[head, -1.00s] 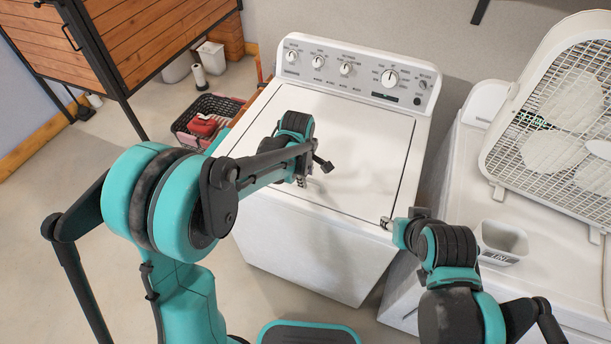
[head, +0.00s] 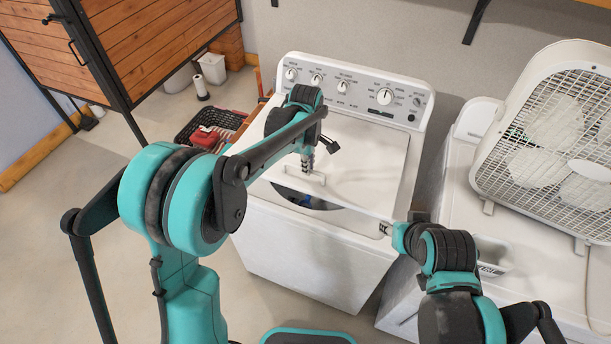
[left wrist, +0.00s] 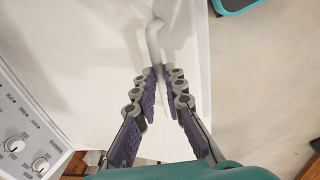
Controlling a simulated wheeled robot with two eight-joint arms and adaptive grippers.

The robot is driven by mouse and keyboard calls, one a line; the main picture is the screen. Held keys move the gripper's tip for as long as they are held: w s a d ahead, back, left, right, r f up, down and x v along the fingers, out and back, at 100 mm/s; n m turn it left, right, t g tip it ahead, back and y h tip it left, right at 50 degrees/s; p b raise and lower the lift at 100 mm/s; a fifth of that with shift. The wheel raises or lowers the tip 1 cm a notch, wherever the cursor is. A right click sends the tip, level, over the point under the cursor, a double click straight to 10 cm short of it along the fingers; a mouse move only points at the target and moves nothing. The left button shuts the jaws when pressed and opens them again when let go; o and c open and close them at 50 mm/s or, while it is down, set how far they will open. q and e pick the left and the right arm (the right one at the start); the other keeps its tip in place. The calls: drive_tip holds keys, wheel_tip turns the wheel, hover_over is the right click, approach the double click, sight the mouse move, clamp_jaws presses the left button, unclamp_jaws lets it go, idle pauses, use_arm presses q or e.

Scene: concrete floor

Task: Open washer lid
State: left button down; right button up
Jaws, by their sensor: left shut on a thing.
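The white washer (head: 300,248) stands in front of me with its lid (head: 370,165) tilted up at the front edge. Below that edge the dark round drum opening (head: 302,200) partly shows. A thin white handle (head: 312,182) sits on the lid near its front edge. My left gripper (head: 306,170) is shut on this handle. In the left wrist view the fingers (left wrist: 160,85) close around the handle (left wrist: 155,45). My right gripper (head: 385,228) is by the washer's front right corner. Its fingers are too small to tell whether they are open, or whether they touch the washer.
The control panel (head: 355,88) with knobs rises behind the lid. A white appliance (head: 450,205) stands at the right, bearing a box fan (head: 555,140) and a small white container (head: 490,255). A black basket (head: 205,128) is on the floor left of the washer. Wooden cabinets (head: 150,40) stand at upper left.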

use_arm(q)
drive_tip(key=w+d+r+p, duration=0.1)
drive_tip(key=w+r+p, duration=0.3)
drive_tip(key=r, duration=0.4)
drive_tip(key=w+d+r+p, duration=0.2)
drive_tip(key=w+r+p, duration=0.2)
drive_tip(key=r, duration=0.3)
drive_tip(key=shift+w+r, duration=0.35)
drive_tip(key=shift+w, duration=0.15)
drive_tip(key=c, duration=1.6)
unclamp_jaws()
drive_tip(key=shift+w+d+f, duration=0.15)
drive_tip(key=shift+w+f, duration=0.15)
drive_tip(key=shift+w, duration=0.2)
drive_tip(key=shift+s+r, duration=0.15)
drive_tip(key=shift+s, duration=0.05)
